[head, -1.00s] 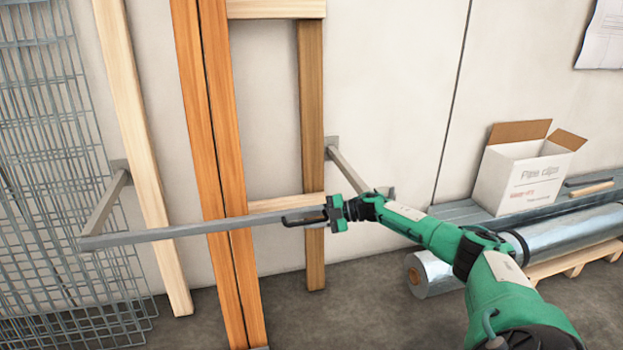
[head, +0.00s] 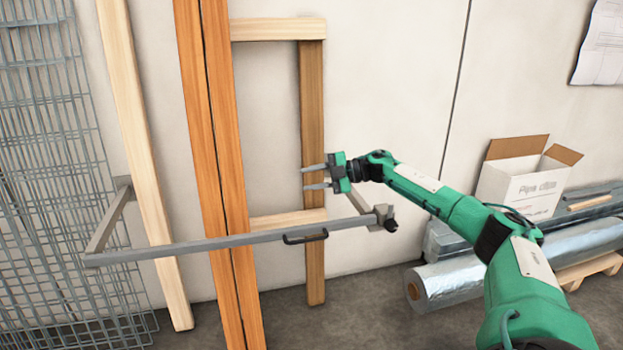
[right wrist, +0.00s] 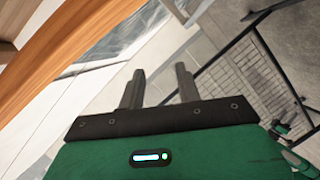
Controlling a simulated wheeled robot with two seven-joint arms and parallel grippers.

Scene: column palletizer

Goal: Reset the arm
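My right gripper (head: 316,178) is open and empty in the head view, its two grey fingers apart and pointing left. It is above the right part of a grey metal bar (head: 190,246), clear of the bar's black handle (head: 305,237). The bar runs across the front of the wooden frame pieces, and its right end meets a bracket (head: 384,215). In the right wrist view the two fingers (right wrist: 158,88) stand apart with nothing between them. My left gripper does not show.
Two orange wooden posts (head: 222,150) and pale timber (head: 140,130) stand behind the bar. Wire mesh panels (head: 50,150) lean at the left. At the right are a Pipe clips box (head: 525,190) and a foil roll (head: 460,283). The space around the right gripper looks free.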

